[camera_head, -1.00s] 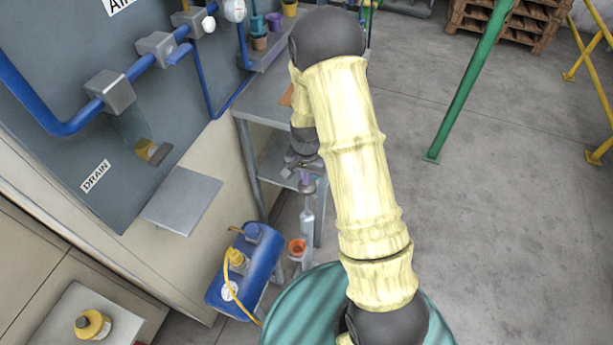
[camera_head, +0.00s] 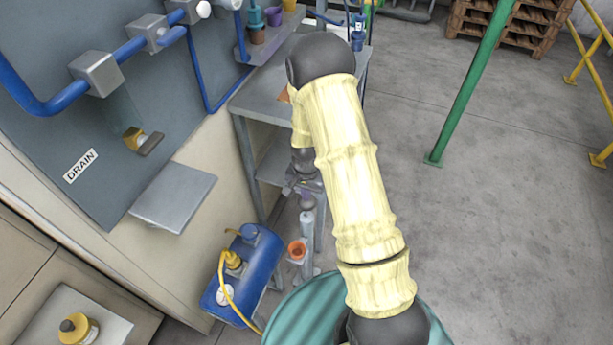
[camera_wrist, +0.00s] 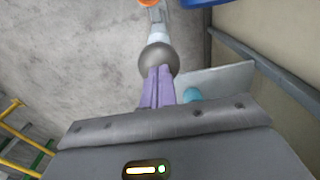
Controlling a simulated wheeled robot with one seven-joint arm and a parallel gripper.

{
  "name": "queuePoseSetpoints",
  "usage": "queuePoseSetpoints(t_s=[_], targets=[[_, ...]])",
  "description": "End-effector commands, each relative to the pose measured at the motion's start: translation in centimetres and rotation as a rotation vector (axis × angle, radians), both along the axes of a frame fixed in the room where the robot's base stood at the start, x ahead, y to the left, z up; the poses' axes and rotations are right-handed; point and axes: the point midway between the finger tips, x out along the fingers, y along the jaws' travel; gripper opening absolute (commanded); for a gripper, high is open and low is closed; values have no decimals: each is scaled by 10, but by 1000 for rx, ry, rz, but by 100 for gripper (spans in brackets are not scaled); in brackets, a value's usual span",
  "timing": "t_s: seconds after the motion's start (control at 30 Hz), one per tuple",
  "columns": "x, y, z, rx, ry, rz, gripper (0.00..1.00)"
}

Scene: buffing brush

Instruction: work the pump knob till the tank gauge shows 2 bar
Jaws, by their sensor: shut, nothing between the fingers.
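The pump knob, a grey ball (camera_wrist: 158,56), shows in the wrist view just beyond my fingertips. My gripper (camera_wrist: 160,70) has its purple fingers shut together, with nothing between them. The fingertips overlap the near side of the ball in the picture and look to be touching it or very close. In the head view the knob (camera_head: 307,201) sits on top of the pale upright pump (camera_head: 306,228), just below my gripper (camera_head: 304,188). The blue tank (camera_head: 262,258) lies left of the pump. Its white round gauge (camera_head: 225,296) is too small to read.
A small orange cup (camera_head: 297,249) is beside the pump. A grey bench (camera_head: 262,103) stands behind it, and a teal drum (camera_head: 305,310) is in front. A panel with blue pipes (camera_head: 60,103) is on the left. Open floor (camera_head: 470,240) lies to the right.

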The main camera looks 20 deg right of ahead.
Motion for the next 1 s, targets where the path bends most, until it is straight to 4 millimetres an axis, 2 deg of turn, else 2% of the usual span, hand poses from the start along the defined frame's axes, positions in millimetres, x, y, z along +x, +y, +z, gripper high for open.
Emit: queuePoseSetpoints(t_s=[0.2,0.37,0.77,1.0], targets=[[-4,0,-5,0,11,0,0],[-4,0,1,-1,12,0,0],[-2,0,55,0,-2,0,0],[-2,0,101,-1,-6,0,0]])
